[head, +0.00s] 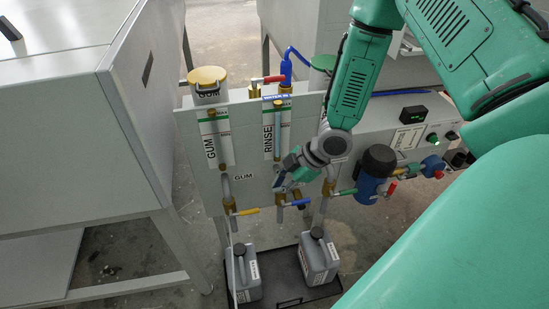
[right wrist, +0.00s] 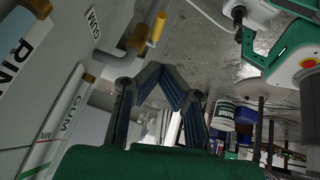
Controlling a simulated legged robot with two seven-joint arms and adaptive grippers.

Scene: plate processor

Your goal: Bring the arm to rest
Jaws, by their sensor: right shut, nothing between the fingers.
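My right arm comes in from the upper right in the head view. Its gripper (head: 283,180) is in front of the white panel (head: 250,172), near the middle valves and below the RINSE gauge (head: 277,130). In the right wrist view the fingers (right wrist: 178,98) are drawn together with nothing held between them. The gripper partly hides the panel and pipework; whether it touches them cannot be told. My left gripper does not show.
A yellow-handled valve (head: 247,212) and a blue-handled valve (head: 297,203) are close to the gripper. A blue filter (head: 370,185) stands to its right. Two grey jugs (head: 243,275) (head: 318,257) sit below in a black tray (head: 290,302). A large grey cabinet (head: 75,130) fills the left.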

